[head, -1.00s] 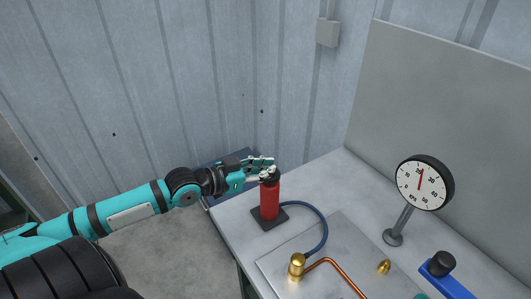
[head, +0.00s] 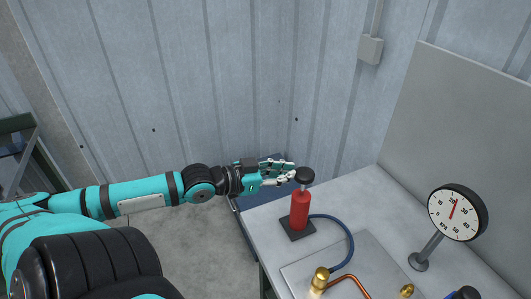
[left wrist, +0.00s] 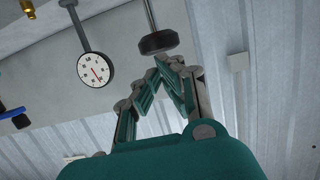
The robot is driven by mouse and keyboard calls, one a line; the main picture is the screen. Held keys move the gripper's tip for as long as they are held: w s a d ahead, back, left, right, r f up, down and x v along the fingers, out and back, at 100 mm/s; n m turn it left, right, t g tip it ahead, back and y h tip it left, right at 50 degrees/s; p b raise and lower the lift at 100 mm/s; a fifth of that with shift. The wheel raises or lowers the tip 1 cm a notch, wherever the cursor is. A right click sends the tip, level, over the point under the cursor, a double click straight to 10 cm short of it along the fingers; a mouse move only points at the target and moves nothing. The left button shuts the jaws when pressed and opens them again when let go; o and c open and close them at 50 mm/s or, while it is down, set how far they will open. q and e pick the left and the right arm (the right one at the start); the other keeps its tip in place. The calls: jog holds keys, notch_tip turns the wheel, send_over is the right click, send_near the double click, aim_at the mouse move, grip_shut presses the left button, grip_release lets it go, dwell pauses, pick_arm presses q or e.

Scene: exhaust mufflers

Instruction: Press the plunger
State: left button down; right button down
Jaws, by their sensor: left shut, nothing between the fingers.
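The plunger is a red upright cylinder (head: 300,211) with a black round knob (head: 305,175) on top, standing on a dark square base at the near left of the bench. My left gripper (head: 292,172) is shut and empty, its fingertips just left of the knob at about its height. In the left wrist view, the knob (left wrist: 158,42) is just beyond the closed fingertips (left wrist: 168,64), with a thin rod running from it. I cannot tell whether they touch. My right gripper is in neither view.
A round dial gauge (head: 457,212) stands on the bench (head: 362,196) at the right; its needle points near the top. A blue hose (head: 350,240) leads from the cylinder to a brass fitting (head: 321,280). A corrugated wall is behind.

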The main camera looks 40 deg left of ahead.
pick_arm(q)
jog(key=shift+p+v, duration=0.8)
jog(key=shift+v, duration=1.9)
